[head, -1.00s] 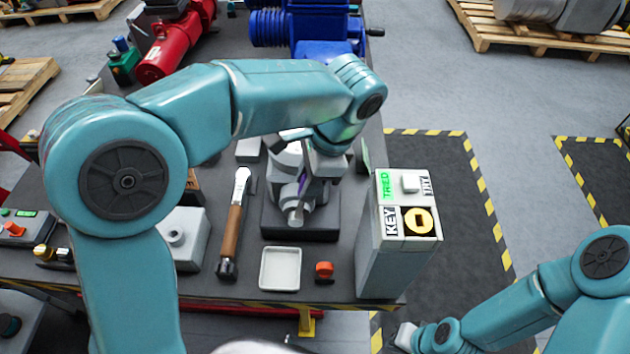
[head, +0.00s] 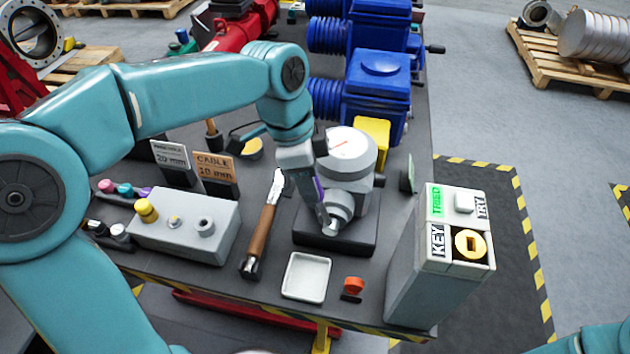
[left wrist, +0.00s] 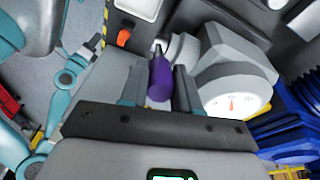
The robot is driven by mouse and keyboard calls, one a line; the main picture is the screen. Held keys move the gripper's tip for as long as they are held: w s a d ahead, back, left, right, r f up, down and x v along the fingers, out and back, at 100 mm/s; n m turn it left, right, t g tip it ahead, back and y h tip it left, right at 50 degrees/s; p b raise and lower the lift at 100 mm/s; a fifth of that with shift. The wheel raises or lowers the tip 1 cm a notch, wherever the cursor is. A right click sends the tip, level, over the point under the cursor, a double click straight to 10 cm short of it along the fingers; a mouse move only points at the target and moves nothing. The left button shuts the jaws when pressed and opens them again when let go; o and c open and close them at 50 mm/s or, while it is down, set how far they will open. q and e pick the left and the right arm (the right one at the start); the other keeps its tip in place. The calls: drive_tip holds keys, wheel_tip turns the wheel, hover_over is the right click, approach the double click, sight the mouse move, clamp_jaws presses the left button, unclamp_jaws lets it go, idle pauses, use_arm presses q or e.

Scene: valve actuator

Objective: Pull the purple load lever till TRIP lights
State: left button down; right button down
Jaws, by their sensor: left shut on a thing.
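The purple load lever (head: 318,188) belongs to a grey valve actuator (head: 350,180) with a round white dial and red needle, standing on a dark base. My left gripper (head: 317,192) comes down on the actuator's left side, shut on the lever. In the left wrist view the purple lever (left wrist: 160,78) sits between the two fingers, and the dial (left wrist: 235,103) shows to the right. The gripper partly hides the lever in the head view. No lit TRIP label is readable.
A grey key box (head: 440,255) with a lit green TRIED label stands to the right. A white tray (head: 306,277), a red-orange knob (head: 353,286) and a wooden-handled tool (head: 262,225) lie in front. A grey button box (head: 188,228) is left, blue actuators (head: 378,85) behind.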

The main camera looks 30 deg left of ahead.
idle(0.3)
use_arm(q)
drive_tip(key=c, duration=0.8)
unclamp_jaws()
drive_tip(key=p+v, duration=0.2)
drive_tip(key=v, duration=1.4)
drive_tip(key=shift+s+a+r, duration=0.1)
drive_tip(key=shift+s+r, duration=0.05)
